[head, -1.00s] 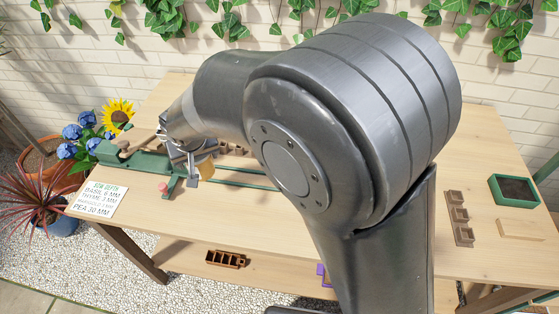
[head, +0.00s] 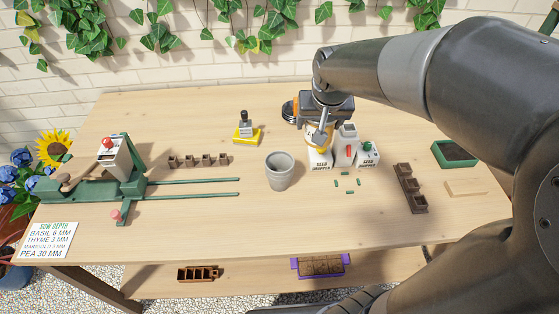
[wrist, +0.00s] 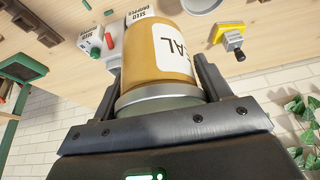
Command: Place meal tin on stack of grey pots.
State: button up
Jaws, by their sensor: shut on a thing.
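The meal tin (wrist: 165,55) is a yellow-orange cylinder with a silver band and a white label, part of which reads "EAL". My gripper (wrist: 160,100) is shut on it, one finger on each side. In the head view, my gripper (head: 322,118) is at the right of the middle of the bench and partly covers the tin (head: 314,131). The stack of grey pots (head: 280,172) stands upright on the bench, to the left and front of my gripper. The tin is apart from the pots; its height above the bench is hard to tell.
White seed droppers (head: 347,140) stand close to the tin's right, with small green pieces in front. A yellow-based tool (head: 247,134) and a brown cell strip (head: 199,160) lie left. The green sowing device (head: 95,185) is at far left. Bench between device rails and pots is clear.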

jog(key=shift+s+d, duration=0.35)
jog(key=shift+d, duration=0.45)
send_near(279, 154)
jog(key=shift+w, duration=0.95)
jog(key=shift+f, duration=1.95)
jog(key=o, duration=1.2)
jog(key=shift+f, duration=0.15)
jog(key=shift+c, duration=0.2)
